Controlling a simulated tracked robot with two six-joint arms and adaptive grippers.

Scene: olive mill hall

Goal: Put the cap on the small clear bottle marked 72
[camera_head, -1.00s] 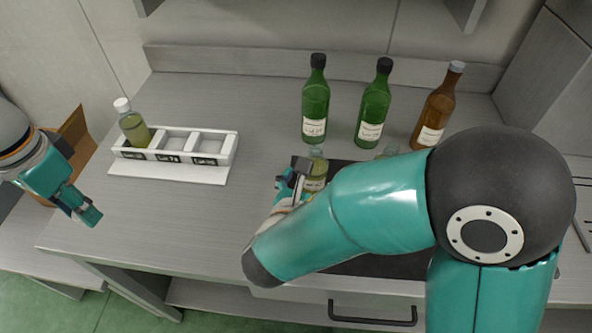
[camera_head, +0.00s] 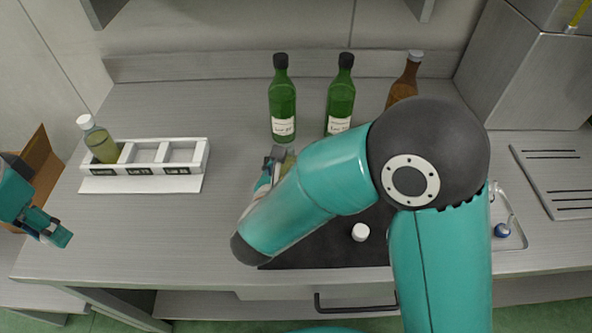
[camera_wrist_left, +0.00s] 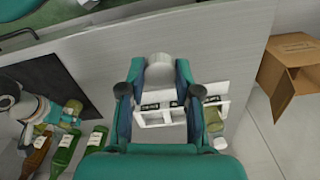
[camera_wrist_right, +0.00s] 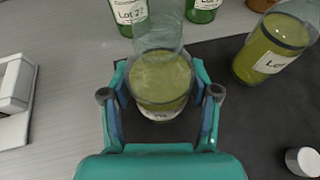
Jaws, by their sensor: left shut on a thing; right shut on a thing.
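My right gripper (camera_wrist_right: 160,105) is shut on a small clear bottle (camera_wrist_right: 160,78) of yellow-green liquid. The bottle's open neck shows no cap; its label is mostly hidden, so I cannot read its mark. In the head view, my right arm partly covers this gripper (camera_head: 270,170) and bottle (camera_head: 288,163). My left gripper (camera_wrist_left: 158,90) is shut on a white cap (camera_wrist_left: 160,68).
A white rack (camera_head: 140,184) holds one capped bottle (camera_head: 100,140) in its left compartment; two compartments are empty. A loose white cap (camera_head: 360,232) lies on the dark mat (camera_head: 320,248). Another small bottle (camera_wrist_right: 272,50) stands near the held one. Green bottles (camera_head: 283,100) and a brown bottle (camera_head: 404,82) stand behind.

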